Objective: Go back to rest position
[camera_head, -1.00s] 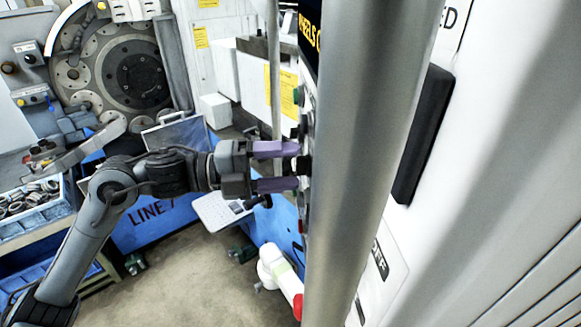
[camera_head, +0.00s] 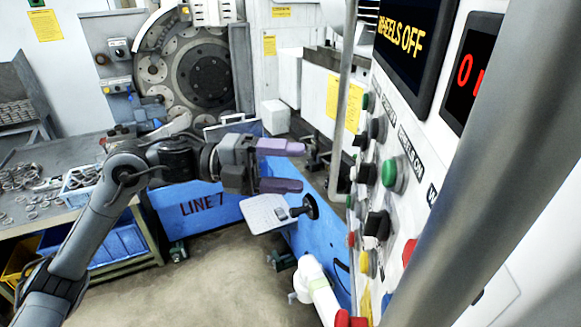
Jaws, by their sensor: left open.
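My left gripper (camera_head: 281,167) reaches in from the left with two purple fingers spread apart and nothing between them. It is in the open space in front of the blue machine base (camera_head: 212,205) marked LINE 7, to the left of the control panel (camera_head: 404,150). In the picture, a gap shows between its fingertips and the panel's buttons. My right gripper does not show.
The panel carries a "WHEELS OFF" display (camera_head: 408,45), a green button (camera_head: 389,173) and several knobs. A grey pole (camera_head: 480,165) crosses the right side. A table (camera_head: 62,150) with metal rings and a blue crate (camera_head: 82,186) stands at left. Floor space lies in front.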

